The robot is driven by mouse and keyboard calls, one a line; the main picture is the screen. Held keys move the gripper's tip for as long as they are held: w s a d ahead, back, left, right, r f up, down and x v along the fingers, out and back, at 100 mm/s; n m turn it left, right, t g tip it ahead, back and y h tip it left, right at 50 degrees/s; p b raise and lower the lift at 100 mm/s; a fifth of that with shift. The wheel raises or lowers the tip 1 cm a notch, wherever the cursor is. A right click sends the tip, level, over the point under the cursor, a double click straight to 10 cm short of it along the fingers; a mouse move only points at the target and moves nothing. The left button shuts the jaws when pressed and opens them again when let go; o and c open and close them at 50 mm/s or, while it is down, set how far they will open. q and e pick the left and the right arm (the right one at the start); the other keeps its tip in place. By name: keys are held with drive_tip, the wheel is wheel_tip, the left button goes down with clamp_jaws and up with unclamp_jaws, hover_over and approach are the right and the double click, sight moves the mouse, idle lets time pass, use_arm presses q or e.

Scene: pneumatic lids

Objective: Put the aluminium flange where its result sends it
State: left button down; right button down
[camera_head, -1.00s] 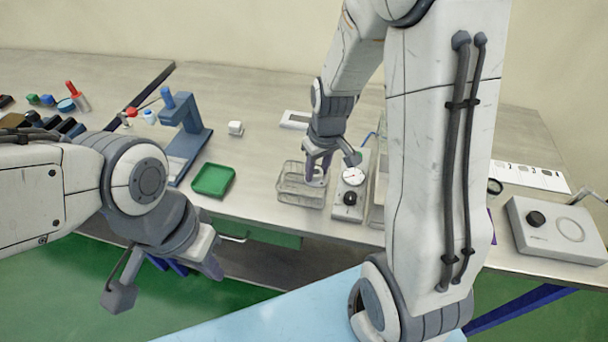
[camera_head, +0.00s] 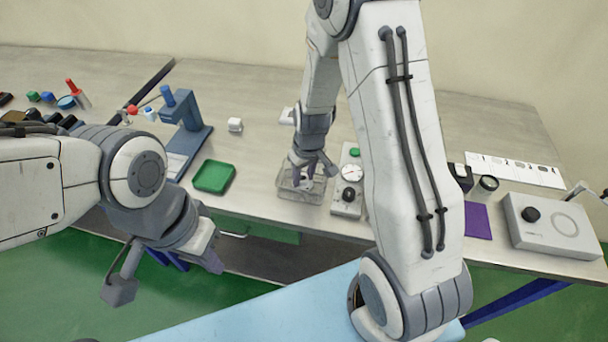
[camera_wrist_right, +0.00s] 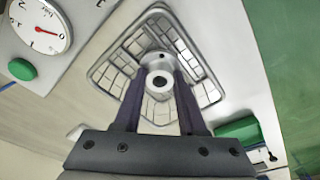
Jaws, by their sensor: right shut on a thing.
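The aluminium flange (camera_wrist_right: 158,81), a pale metal disc with a raised hub and a dark bore, is between the purple fingers of my right gripper (camera_wrist_right: 158,90), which is shut on it. In the wrist view the flange is in front of the wire basket (camera_wrist_right: 198,92). In the head view my right gripper (camera_head: 304,176) is over the basket (camera_head: 286,194), and the flange is mostly hidden by the fingers. I cannot tell whether it touches the basket floor. My left gripper (camera_head: 213,258) hangs in front of the bench, away from the parts; its opening is unclear.
A gauge unit with a white dial (camera_head: 352,173) and green button stands right of the basket. A green tray (camera_head: 213,176) and blue press (camera_head: 187,125) are to the left. A purple mat (camera_head: 477,221) and grey box (camera_head: 552,226) are at the right.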

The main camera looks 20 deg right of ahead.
sight(307, 188)
drive_tip(key=shift+c, duration=2.4)
unclamp_jaws()
drive_tip(key=shift+f, duration=0.1)
drive_tip(key=shift+r, duration=0.65)
wheel_tip(307, 188, up, 10)
drive_tip(key=s, duration=0.2)
drive_tip(key=s+a+r+n+g, duration=0.1)
drive_tip(key=s+a+r+n, duration=0.1)
drive_tip(key=s+a, duration=0.5)
drive_tip(key=s+a+r+n, duration=0.3)
drive_tip(key=s+a, duration=0.4)
drive_tip(key=s, duration=0.7)
drive_tip(key=shift+s+r+g+y+b, duration=0.3)
drive_tip(key=shift+r+g, duration=0.1)
drive_tip(key=shift+r, duration=0.05)
